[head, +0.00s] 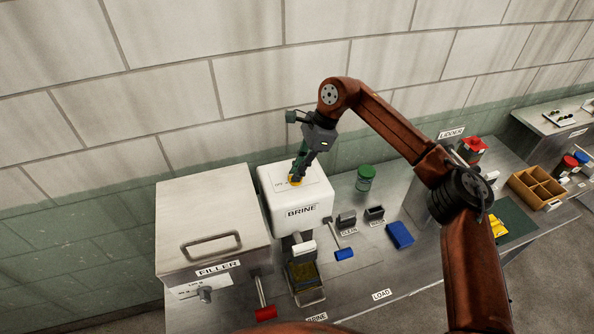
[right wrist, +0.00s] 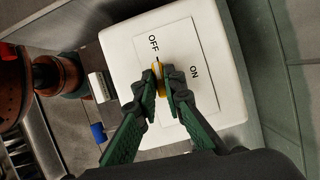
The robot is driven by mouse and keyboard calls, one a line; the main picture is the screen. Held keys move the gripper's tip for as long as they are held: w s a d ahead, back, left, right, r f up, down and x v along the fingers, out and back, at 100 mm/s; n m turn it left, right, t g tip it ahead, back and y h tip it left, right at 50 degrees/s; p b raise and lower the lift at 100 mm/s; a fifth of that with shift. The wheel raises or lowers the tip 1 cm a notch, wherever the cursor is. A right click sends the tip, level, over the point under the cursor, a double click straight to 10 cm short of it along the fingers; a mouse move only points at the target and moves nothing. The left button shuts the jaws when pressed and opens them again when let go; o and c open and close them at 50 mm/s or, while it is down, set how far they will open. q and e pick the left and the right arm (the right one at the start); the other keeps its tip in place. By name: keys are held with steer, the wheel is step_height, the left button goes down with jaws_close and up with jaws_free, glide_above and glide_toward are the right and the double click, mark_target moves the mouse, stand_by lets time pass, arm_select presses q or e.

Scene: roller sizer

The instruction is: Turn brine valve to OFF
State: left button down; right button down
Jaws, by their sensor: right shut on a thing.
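The brine unit (head: 300,212) is a white box labelled BRINE on the bench, with a plate on its top that also shows in the right wrist view (right wrist: 205,85). The plate carries the words OFF and ON. The yellow valve knob (head: 295,181) sits on this plate; in the right wrist view the yellow knob (right wrist: 158,75) has a dark pointer line toward OFF. My right gripper (head: 297,172) is over the box, its green fingers shut on the knob from both sides and hiding part of it. My left gripper is in neither view.
The grey FILLER box (head: 210,215) stands left of the brine unit. A green-lidded jar (head: 365,178), a blue block (head: 399,235) and a blue-headed tool (head: 344,253) lie to the right. The wall is close behind.

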steer(key=c, duration=2)
jaws_free()
steer(key=shift+r, duration=0.1)
steer(key=v, duration=1.1)
steer(key=shift+d+r, duration=0.2)
steer(key=shift+r, duration=0.2)
